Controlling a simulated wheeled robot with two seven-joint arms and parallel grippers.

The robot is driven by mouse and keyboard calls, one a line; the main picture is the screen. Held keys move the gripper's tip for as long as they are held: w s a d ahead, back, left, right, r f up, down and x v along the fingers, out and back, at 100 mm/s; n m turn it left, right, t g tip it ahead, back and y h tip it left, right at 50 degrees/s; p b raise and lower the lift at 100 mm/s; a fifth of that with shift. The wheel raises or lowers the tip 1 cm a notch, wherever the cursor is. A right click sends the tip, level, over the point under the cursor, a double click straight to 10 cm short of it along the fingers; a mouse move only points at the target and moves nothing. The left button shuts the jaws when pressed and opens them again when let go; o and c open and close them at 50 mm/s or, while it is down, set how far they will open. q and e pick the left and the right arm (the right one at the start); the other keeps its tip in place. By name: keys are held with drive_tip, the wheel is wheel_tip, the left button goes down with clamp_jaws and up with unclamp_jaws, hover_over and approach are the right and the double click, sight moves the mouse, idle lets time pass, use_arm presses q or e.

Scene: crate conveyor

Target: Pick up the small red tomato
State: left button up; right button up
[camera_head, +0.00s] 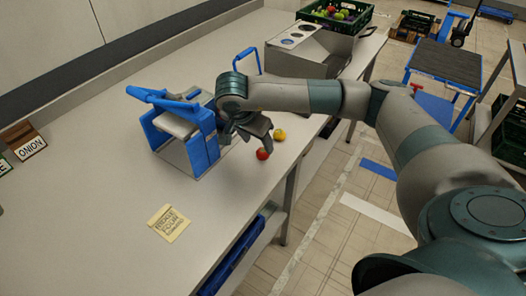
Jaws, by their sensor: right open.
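The small red tomato (263,154) lies on the light worktop, near its right edge. A small yellow item (280,134) lies just behind it, to its right. My right gripper (254,140) reaches in from the right and points down just above and behind the tomato. Its jaws are open, and the tomato appears outside them; the exact gap is hard to tell. My left gripper is not in view.
A blue-framed device (188,130) stands just left of the gripper. A metal box with round openings (300,40) and a green crate of produce (340,14) stand farther back. A paper note (168,223) lies in front. The near worktop is mostly clear.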

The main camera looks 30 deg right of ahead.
sight(262, 151)
idle(0.3)
drive_tip(key=shift+d+f+p, duration=0.25)
drive_tip(key=shift+f+p, duration=0.4)
drive_tip(key=shift+p, duration=0.05)
drive_tip(key=x, duration=0.1)
drive_tip(key=p+x, duration=0.1)
drive_tip(key=x, duration=0.1)
drive_tip(key=shift+s, duration=0.25)
drive_tip(key=shift+w+f+p, duration=0.1)
drive_tip(key=shift+f+p, duration=0.2)
drive_tip(key=shift+f, duration=0.15)
drive_tip(key=c, duration=1.1)
